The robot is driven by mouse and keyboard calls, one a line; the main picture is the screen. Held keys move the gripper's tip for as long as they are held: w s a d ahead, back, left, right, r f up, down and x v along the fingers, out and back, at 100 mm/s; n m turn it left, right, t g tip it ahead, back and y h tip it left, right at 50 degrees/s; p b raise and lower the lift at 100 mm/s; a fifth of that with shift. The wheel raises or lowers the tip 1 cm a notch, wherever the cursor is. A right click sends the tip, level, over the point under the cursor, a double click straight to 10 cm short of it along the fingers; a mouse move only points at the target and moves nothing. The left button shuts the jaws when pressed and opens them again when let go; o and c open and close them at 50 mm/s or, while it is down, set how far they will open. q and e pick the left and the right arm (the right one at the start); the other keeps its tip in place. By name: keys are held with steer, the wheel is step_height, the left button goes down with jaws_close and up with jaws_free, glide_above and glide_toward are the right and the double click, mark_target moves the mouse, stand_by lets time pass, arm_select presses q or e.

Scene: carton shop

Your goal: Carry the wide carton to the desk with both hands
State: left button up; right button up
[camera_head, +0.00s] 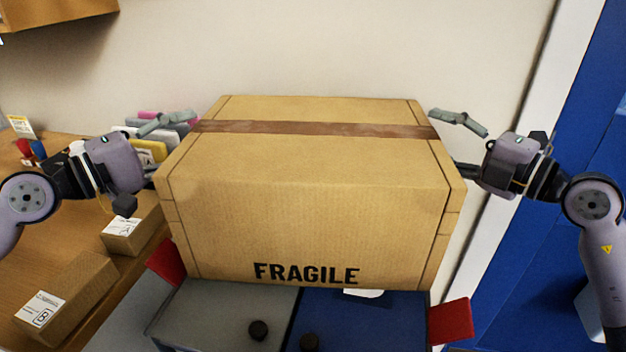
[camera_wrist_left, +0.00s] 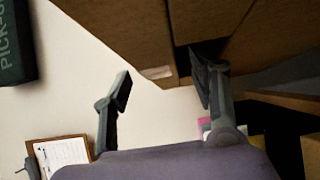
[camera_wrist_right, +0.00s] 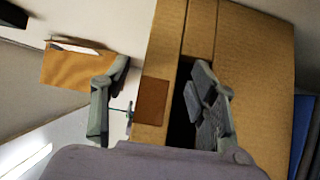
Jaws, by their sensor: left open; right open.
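The wide carton (camera_head: 312,208) is closed, with brown tape across its top and FRAGILE printed on its near face. It appears level in the middle of the head view. My left gripper (camera_head: 172,145) is at its left side and my right gripper (camera_head: 446,141) at its right side. Both are open, with one finger outside near the carton's top. In each wrist view the other finger is at a dark hand slot in the carton's side; how far it reaches in is unclear. The wooden desk (camera_head: 95,300) is at the left.
On the desk are small cartons labelled A (camera_head: 133,232) and B (camera_head: 68,298), and several coloured items behind them. A grey and blue surface with red side pieces lies below the wide carton; whether they touch is unclear. A blue panel (camera_head: 530,260) stands at the right.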

arm_select(q)
jaws_close()
arm_select(e)
jaws_close()
stand_by(0.8)
arm_select(q)
steer(key=shift+r, duration=0.25)
arm_select(e)
steer(key=shift+r, duration=0.25)
